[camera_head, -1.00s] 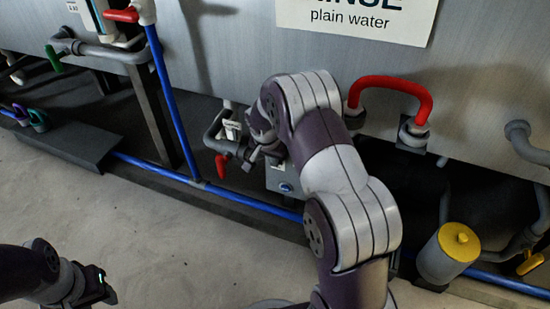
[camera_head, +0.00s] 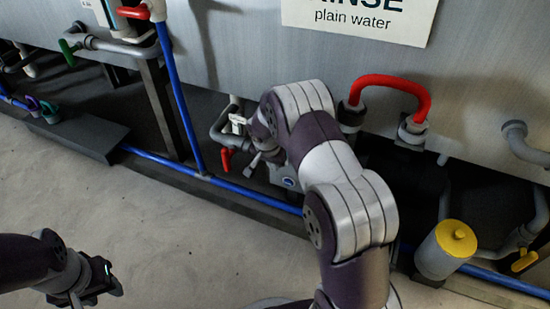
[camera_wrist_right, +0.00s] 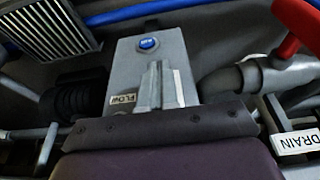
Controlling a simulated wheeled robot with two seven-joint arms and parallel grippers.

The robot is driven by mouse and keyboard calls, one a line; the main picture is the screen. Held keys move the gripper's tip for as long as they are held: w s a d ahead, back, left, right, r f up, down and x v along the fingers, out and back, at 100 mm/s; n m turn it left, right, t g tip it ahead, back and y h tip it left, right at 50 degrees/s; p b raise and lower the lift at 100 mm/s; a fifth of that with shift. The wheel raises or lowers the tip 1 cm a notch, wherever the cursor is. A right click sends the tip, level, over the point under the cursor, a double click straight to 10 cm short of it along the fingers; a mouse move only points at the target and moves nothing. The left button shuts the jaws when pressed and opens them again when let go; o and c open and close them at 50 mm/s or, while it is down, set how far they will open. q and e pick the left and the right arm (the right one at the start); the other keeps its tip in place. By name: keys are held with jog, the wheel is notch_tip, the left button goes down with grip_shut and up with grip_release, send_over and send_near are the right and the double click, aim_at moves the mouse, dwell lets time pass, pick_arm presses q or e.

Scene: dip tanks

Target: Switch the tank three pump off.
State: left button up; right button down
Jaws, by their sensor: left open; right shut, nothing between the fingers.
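A grey box with a round blue button (camera_wrist_right: 148,43) on its face, likely the pump switch box (camera_wrist_right: 190,55), fills the middle of the right wrist view. My right gripper (camera_wrist_right: 160,70) is shut and empty in front of the box, its tips showing just below the button. I cannot tell whether they touch it. In the head view my right arm hides most of the box; its blue button (camera_head: 289,183) shows below my right gripper (camera_head: 256,162). My left gripper (camera_head: 115,280) is open and empty at lower left, away from the tanks. No tank number is readable.
The RINSE sign (camera_head: 358,15) is on the tank. A yellow-capped cylinder (camera_head: 446,250) stands right. The floor in front is clear.

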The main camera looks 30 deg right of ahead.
jog(key=shift+r, duration=0.1)
pick_arm(q)
jog(key=shift+r+p, duration=0.5)
pick_arm(e)
jog(key=shift+w+d+r, duration=0.3)
jog(key=shift+w+d, duration=0.2)
jog(key=shift+d, duration=0.05)
